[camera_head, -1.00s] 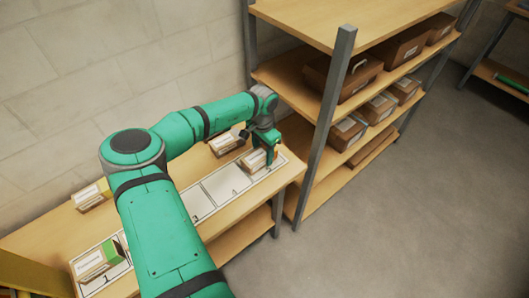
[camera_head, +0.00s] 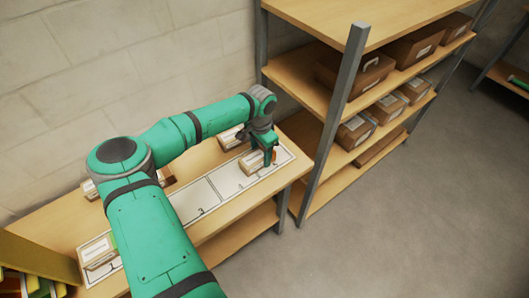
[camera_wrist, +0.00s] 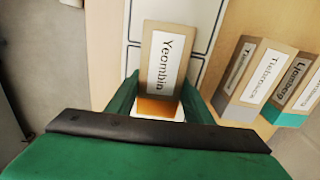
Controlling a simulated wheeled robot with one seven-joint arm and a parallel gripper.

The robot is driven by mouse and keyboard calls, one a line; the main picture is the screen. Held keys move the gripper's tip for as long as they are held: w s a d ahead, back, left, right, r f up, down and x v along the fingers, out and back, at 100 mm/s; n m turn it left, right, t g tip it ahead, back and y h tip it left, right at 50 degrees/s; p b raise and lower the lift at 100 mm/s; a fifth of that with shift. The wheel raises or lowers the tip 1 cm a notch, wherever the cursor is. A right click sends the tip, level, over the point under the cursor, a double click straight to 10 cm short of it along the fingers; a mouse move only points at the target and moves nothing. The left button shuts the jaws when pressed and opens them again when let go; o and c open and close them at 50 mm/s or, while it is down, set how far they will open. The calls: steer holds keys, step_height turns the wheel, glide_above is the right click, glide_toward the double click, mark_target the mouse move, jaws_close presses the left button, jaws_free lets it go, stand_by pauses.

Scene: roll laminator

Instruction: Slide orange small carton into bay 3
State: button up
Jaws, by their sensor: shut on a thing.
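The small carton (camera_head: 250,163), with a white label reading "Yeombin" in the wrist view (camera_wrist: 164,62), is at the right part of the marked bay strip (camera_head: 229,181). Its near end shows orange between my fingers. My gripper (camera_head: 268,157) is shut on that orange end; in the wrist view a finger lies on each side (camera_wrist: 160,102). Whether the carton touches the strip is unclear. The bay marked 3 (camera_head: 196,200) lies to its left, empty where visible and partly covered by my arm.
A white carton with a green end (camera_head: 98,252) stands in the bay marked 1. Other cartons (camera_head: 229,138) stand along the wall side; several show in the wrist view (camera_wrist: 245,75). A shelf post (camera_head: 338,110) and shelves with brown boxes rise at the right.

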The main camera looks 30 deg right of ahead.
mark_target(246, 160)
steer(key=shift+s+a, duration=0.15)
steer(key=shift+a, duration=1.4)
steer(key=shift+s+a, duration=0.1)
steer(key=shift+a, duration=1.45)
steer(key=shift+s+a, duration=0.2)
steer(key=shift+a, duration=0.7)
steer(key=shift+s+a, duration=0.15)
steer(key=shift+a, duration=0.7)
steer(key=shift+s+a, duration=0.1)
steer(key=shift+a, duration=1.65)
steer(key=shift+s+a, duration=0.25)
steer(key=shift+a, duration=0.8)
steer(key=shift+s+a, duration=0.2)
steer(key=shift+a, duration=2.1)
steer(key=shift+s+a, duration=0.25)
steer(key=shift+a, duration=1.15)
steer(key=shift+s+a, duration=0.2)
steer(key=shift+a, duration=1.15)
steer(key=o, duration=1.7)
steer(key=shift+w, duration=0.1)
